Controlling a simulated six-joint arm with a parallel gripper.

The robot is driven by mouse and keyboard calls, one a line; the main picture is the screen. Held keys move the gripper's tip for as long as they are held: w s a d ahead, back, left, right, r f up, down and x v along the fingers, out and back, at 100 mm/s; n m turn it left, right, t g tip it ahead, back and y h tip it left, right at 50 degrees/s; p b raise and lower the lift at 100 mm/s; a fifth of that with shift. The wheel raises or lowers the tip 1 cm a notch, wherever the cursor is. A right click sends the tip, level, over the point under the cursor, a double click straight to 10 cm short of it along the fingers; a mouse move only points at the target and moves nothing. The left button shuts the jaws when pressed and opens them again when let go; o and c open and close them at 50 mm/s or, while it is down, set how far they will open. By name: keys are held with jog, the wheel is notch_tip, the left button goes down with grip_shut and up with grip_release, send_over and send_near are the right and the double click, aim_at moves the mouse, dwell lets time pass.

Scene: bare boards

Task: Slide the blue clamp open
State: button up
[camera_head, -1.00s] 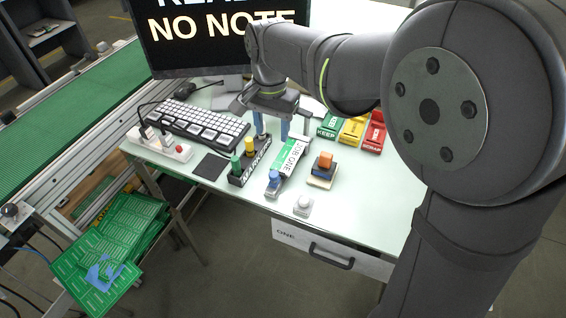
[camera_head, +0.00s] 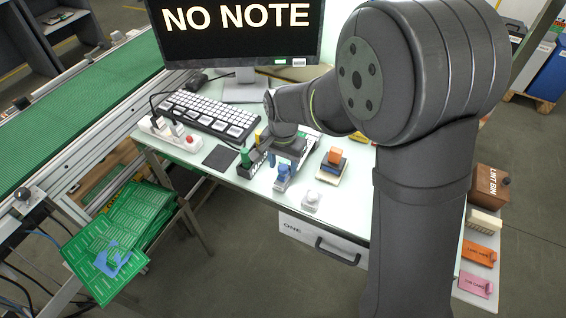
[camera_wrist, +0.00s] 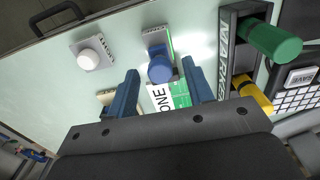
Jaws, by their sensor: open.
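The blue clamp (camera_head: 283,172) is a small round-topped piece at the near end of the green and white JOB ONE piece on the desk. In the wrist view the blue clamp (camera_wrist: 160,68) sits ahead, between the lines of my two blue fingers. My gripper (camera_wrist: 160,73) is open and holds nothing, with one finger to each side of the clamp and the JOB ONE piece (camera_wrist: 160,97). I cannot tell how far above the desk the fingertips are. In the head view my gripper (camera_head: 279,161) is just behind the clamp and hides most of the JOB ONE piece.
The marker rack (camera_wrist: 226,45) with green and yellow markers stands close beside one finger. A white knob on a grey base (camera_wrist: 90,55) is on the other side. An orange block on a stacked base (camera_head: 333,160) stands right of the clamp. The desk's front edge is near.

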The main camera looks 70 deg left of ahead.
grip_shut()
jog(key=shift+s+d, duration=1.15)
grip_release()
notch_tip(320, 180, up, 18)
jog(key=shift+f, duration=0.25)
